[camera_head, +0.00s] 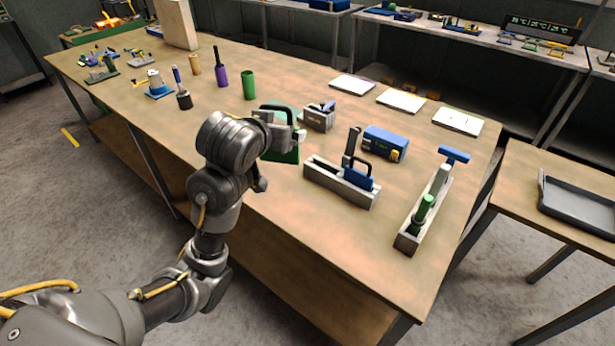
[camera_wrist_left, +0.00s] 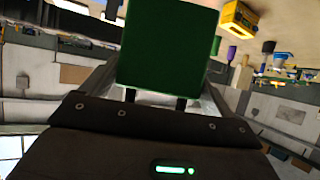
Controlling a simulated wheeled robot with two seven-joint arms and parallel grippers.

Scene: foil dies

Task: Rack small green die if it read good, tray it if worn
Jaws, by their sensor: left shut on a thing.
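My left gripper (camera_head: 284,140) is shut on a flat green block, the green die (camera_head: 288,156). It is held over the middle of the workbench, partly hidden by the gripper. The die (camera_wrist_left: 168,45) fills the upper middle of the left wrist view, between the fingers. Its small gap from the bench, if any, cannot be told. A dark grey tray (camera_head: 580,215) lies on the separate side table at the right. I cannot tell which fixture is the rack. My right gripper is not in view.
A grey slotted fixture (camera_head: 340,187), a blue device (camera_head: 385,142) and a long channel with a green-handled tool (camera_head: 424,210) stand right of the gripper. A green cylinder (camera_head: 249,85) stands behind. White cards (camera_head: 400,100) lie at the back edge. The bench's front is clear.

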